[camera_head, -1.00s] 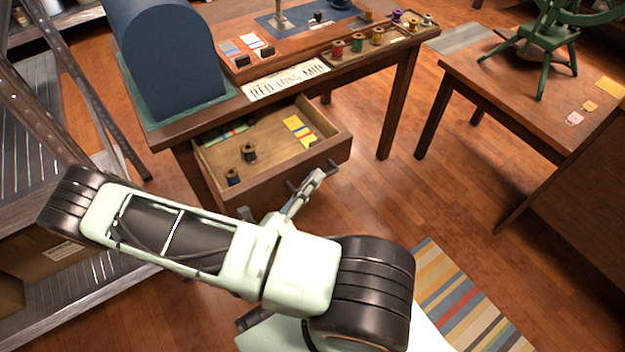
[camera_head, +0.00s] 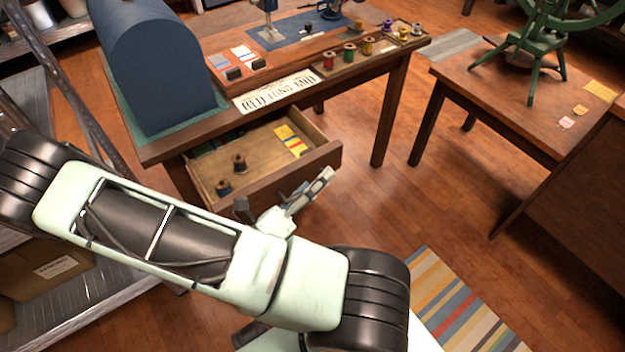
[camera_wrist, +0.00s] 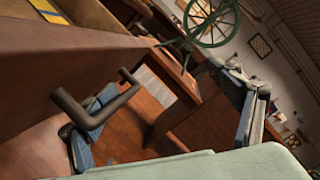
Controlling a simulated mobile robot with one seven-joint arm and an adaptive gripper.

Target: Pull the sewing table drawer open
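The sewing table (camera_head: 200,133) has its drawer (camera_head: 262,181) standing open, with thread spools (camera_head: 239,163) and coloured cards (camera_head: 291,140) inside. The drawer front (camera_wrist: 40,62) fills the left of the wrist view, with its dark bar handle (camera_wrist: 98,112) sticking out. My gripper (camera_wrist: 170,112) has its fingers wide apart at the handle. The left finger shows partly behind the handle bar, and the right finger is well clear of it. I cannot tell whether the left finger touches the bar. In the head view my gripper (camera_head: 275,203) is just in front of the drawer front.
A blue domed cover (camera_head: 160,70), a sign (camera_head: 277,91) and several spools stand on the tabletop. A side table (camera_head: 500,95) with a green wheel stand is at the right. Metal shelving (camera_head: 70,305) is at the left. Floor is clear between the tables; a striped rug (camera_head: 460,305) lies lower right.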

